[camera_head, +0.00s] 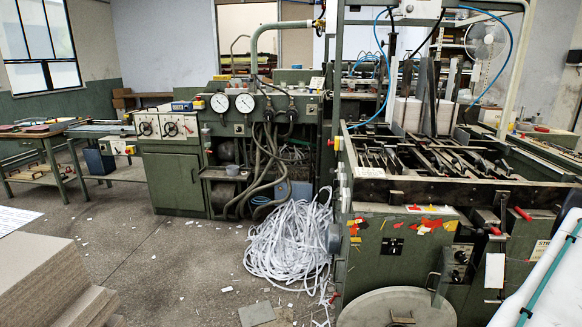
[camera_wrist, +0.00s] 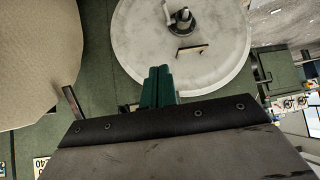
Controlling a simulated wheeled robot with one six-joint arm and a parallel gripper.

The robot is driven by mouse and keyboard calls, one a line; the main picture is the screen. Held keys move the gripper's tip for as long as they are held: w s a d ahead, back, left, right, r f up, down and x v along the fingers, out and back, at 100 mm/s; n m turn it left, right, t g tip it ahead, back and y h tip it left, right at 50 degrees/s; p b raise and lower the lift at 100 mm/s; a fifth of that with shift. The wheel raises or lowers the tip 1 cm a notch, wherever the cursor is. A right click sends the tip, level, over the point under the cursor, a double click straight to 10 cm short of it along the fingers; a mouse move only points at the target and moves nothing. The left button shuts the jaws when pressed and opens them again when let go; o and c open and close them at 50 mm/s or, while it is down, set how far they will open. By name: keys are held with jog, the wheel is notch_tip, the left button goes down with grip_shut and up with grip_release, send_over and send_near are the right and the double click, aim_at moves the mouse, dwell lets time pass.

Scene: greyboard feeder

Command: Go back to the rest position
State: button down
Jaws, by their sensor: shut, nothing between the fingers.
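My gripper (camera_wrist: 158,86) shows in the wrist view as two teal fingers pressed together, shut and empty. The dark plate behind them fills the lower part of that view. Beyond the fingertips is the large round grey disc (camera_wrist: 205,68) with a knob at its centre. The disc also shows at the bottom of the green feeder machine in the head view (camera_head: 375,312). I cannot judge the gap between fingers and disc. My gripper is not visible in the head view. A stack of greyboard (camera_head: 45,285) is at the lower left of the head view.
The green feeder machine (camera_head: 395,240) fills the right side. A green cabinet machine with gauges (camera_head: 172,180) stands at the back. A heap of white paper strips (camera_head: 290,245) lies on the floor. The floor (camera_head: 150,255) between greyboard and strips is mostly clear, with small scraps.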

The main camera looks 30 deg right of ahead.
jog(key=w+a+r+g+y, duration=0.1)
jog(key=w+a+r+g, duration=0.3)
jog(key=r, duration=0.6)
jog(key=a+r+m+g+y, duration=0.1)
jog(key=a+r+g, duration=0.2)
jog(key=a+r, duration=0.55)
jog(key=w+a+r+g, duration=0.2)
jog(key=a+r+g, duration=0.1)
jog(key=r, duration=1)
jog(key=s+a+r+n+t, duration=0.1)
jog(key=a+r+n, duration=0.1)
jog(key=a+r, duration=0.5)
jog(key=s+a+r+n+t+y, duration=0.1)
jog(key=a+r, duration=0.6)
jog(key=a, duration=0.8)
jog(key=s+a+r+n+t, duration=0.1)
jog(key=s+a+r+n, duration=0.2)
jog(key=a+r, duration=0.5)
jog(key=a, duration=0.3)
jog(key=shift+y, duration=0.3)
jog(key=shift+a, duration=0.1)
